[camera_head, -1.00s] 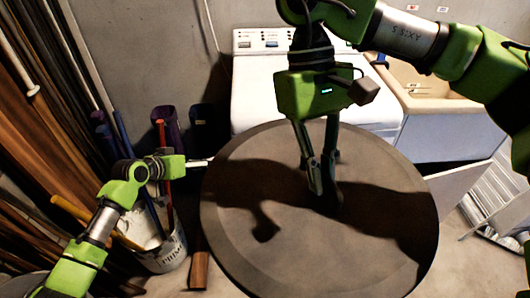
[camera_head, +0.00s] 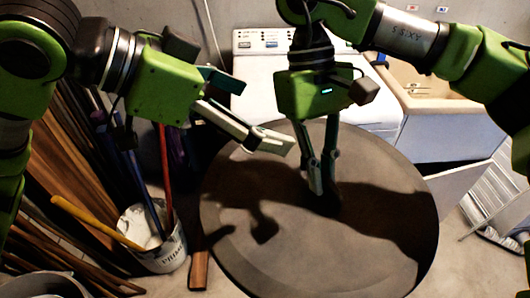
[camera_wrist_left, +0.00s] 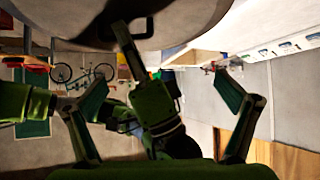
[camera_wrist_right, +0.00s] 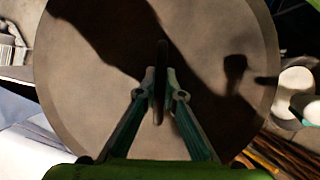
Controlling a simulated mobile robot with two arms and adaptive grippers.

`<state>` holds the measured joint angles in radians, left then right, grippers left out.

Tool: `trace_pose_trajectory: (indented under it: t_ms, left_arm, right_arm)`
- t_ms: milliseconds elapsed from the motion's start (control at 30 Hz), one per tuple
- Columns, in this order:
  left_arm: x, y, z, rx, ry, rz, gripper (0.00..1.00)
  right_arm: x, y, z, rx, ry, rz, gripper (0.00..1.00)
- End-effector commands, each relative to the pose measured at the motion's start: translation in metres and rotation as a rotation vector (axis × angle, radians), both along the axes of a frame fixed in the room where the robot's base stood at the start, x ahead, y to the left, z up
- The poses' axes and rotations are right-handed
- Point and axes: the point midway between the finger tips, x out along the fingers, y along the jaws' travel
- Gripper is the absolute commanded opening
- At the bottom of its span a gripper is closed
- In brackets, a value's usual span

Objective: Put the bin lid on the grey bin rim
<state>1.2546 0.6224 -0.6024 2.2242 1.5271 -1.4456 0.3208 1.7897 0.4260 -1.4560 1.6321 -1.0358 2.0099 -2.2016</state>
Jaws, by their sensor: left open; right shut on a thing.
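The bin lid (camera_head: 290,255) is a large round grey-brown disc, face-on to the head camera, with shadows across it. My right gripper (camera_head: 322,188) is shut on the dark upright handle (camera_wrist_right: 160,75) at the lid's middle. The lid also shows in the left wrist view (camera_wrist_left: 190,15) along the top. My left gripper (camera_head: 264,118) is open and empty, over the lid's upper left part in the head view; its spread fingers show in the left wrist view (camera_wrist_left: 160,92).
A white washer (camera_head: 262,85) stands behind the lid, with a beige sink (camera_head: 430,90) to its right. A white bucket (camera_head: 165,250) with long handles and leaning wood planks (camera_head: 70,180) are at left.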

Motion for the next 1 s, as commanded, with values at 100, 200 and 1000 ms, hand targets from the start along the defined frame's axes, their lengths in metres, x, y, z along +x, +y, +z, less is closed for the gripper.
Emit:
trace_pose_trajectory:
  t_ms: [100, 200, 1000]
  left_arm:
    - [-0.039, -0.009, -0.01, 0.083, 0.021, -0.004, 0.98]
    - [-0.056, -0.01, -0.017, 0.125, 0.037, 0.009, 0.98]
    - [-0.036, -0.076, -0.096, 0.154, 0.052, 0.024, 0.98]
  right_arm:
    - [0.0, 0.0, 0.0, 0.0, 0.0, 0.0, 0.0]
    - [0.0, 0.0, 0.0, 0.0, 0.0, 0.0, 0.0]
    - [0.0, 0.0, 0.001, 0.0, 0.0, 0.0, 0.0]
